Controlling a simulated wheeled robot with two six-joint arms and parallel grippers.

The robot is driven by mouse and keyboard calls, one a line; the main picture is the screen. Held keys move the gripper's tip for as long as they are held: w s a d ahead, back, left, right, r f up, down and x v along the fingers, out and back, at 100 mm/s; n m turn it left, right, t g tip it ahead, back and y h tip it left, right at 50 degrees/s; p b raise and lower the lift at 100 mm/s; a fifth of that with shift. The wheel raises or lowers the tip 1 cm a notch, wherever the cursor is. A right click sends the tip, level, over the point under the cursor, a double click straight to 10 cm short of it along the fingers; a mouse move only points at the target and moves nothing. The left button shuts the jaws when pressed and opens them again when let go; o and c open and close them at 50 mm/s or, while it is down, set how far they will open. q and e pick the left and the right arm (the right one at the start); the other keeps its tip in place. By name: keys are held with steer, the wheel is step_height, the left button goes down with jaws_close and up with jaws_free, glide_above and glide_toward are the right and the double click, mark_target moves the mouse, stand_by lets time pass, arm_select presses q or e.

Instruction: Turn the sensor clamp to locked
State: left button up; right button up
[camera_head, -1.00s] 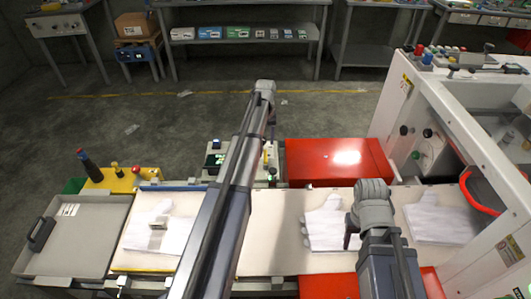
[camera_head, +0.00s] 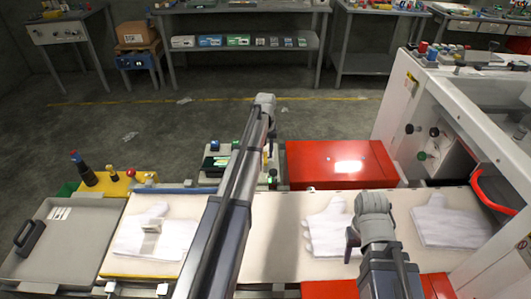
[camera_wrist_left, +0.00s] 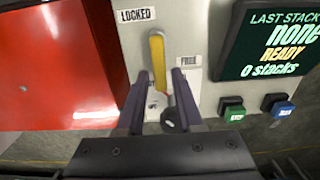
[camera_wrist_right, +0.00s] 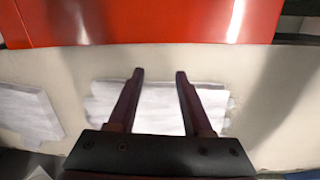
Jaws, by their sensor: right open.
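The sensor clamp has a yellow lever (camera_wrist_left: 157,52) on a pale panel. In the left wrist view it stands nearly upright, between the LOCKED label (camera_wrist_left: 135,15) at upper left and the FREE label (camera_wrist_left: 187,60) at right. A dark round part (camera_wrist_left: 172,118) sits at its lower end. My left gripper (camera_wrist_left: 160,75) is open, with one finger on each side of the lever; contact is not clear. In the head view my left arm partly hides the panel.
A red box (camera_head: 340,165) stands beside the panel. A screen (camera_wrist_left: 268,42) reads READY, with green (camera_wrist_left: 231,107) and blue (camera_wrist_left: 277,105) buttons below. A grey tray (camera_head: 75,235) is at left, a white machine (camera_head: 445,105) at right.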

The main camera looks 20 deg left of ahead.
arm_select(q)
jaws_close()
steer(key=shift+d+m, duration=0.1)
steer(key=shift+m, duration=0.2)
steer(key=m, duration=0.1)
steer(key=d+m, duration=0.1)
steer(key=m, duration=0.1)
steer(key=shift+w, duration=0.2)
steer(key=m, duration=0.1)
steer(key=d+m, duration=0.1)
steer(key=m, duration=0.2)
steer(key=shift+s+d, duration=0.1)
steer(key=shift+d, duration=0.15)
steer(key=m, duration=0.2)
steer(key=d+m, duration=0.1)
steer(key=m, duration=0.1)
steer(key=s+m, duration=0.1)
steer(key=shift+d+m, duration=0.35)
steer(key=shift+m, duration=0.05)
steer(key=shift+s+d+m, duration=0.25)
steer(key=shift+s+m, duration=0.05)
steer(key=shift+m, duration=0.85)
steer(key=shift+s+d+m, duration=0.2)
steer(key=shift+s+m, duration=0.05)
steer(key=shift+m, duration=0.9)
